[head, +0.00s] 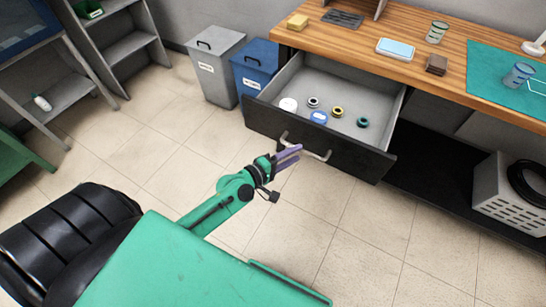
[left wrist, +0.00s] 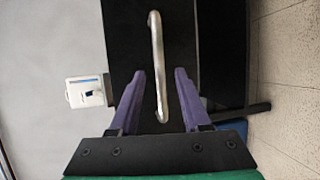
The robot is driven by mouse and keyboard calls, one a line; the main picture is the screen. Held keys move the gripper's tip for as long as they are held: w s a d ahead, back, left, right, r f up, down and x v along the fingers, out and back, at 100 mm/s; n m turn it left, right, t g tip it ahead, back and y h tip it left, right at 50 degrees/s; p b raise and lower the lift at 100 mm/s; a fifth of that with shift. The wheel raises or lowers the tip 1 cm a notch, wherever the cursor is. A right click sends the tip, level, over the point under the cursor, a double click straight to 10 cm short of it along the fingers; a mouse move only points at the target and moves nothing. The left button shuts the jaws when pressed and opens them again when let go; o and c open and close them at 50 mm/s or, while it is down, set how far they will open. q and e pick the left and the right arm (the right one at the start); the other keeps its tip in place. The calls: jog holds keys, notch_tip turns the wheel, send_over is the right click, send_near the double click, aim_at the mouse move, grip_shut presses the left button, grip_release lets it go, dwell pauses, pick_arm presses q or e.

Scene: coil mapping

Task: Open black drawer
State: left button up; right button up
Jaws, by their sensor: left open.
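The black drawer (head: 355,160) under the wooden desk stands pulled out, and its grey inside shows several small round items. Its metal bar handle (head: 318,157) is on the black front. My left gripper (head: 290,155) is at the handle's left part in the head view. In the left wrist view, my left gripper (left wrist: 158,85) is open, its two purple fingers apart on either side of the handle (left wrist: 156,60). I cannot tell whether a finger touches the handle. My right gripper is not in view.
A grey bin (head: 213,70) and a blue bin (head: 254,70) stand left of the drawer. The wooden desk (head: 400,20) is above it. A white crate (head: 505,190) with a black coil is at the right. The tiled floor (head: 380,230) before the drawer is clear.

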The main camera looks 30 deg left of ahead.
pick_arm(q)
jog(key=b+v, duration=0.2)
jog(key=v, duration=0.8)
jog(key=shift+s, duration=0.25)
jog(key=shift+a, duration=0.15)
jog(key=s+a+f+m+g+y+p, duration=0.1)
jog(key=s+a+f+m+g+y, duration=0.15)
jog(key=a+f, duration=0.55)
jog(key=s+a+f+m+g+y+p, duration=0.1)
jog(key=s+a+f+m+g+y, duration=0.2)
jog(key=f, duration=0.9)
jog(key=s+d+f+m+g+y+p, duration=0.1)
jog(key=s+d+f+m+g, duration=0.3)
jog(key=s+f, duration=1.3)
jog(key=s+m+g+p, duration=0.1)
jog(key=s+m+g, duration=0.2)
jog(key=m, duration=0.3)
jog(key=shift+s+f+m+g, duration=0.3)
jog(key=shift+s+m+g, duration=0.05)
jog(key=shift+s, duration=0.2)
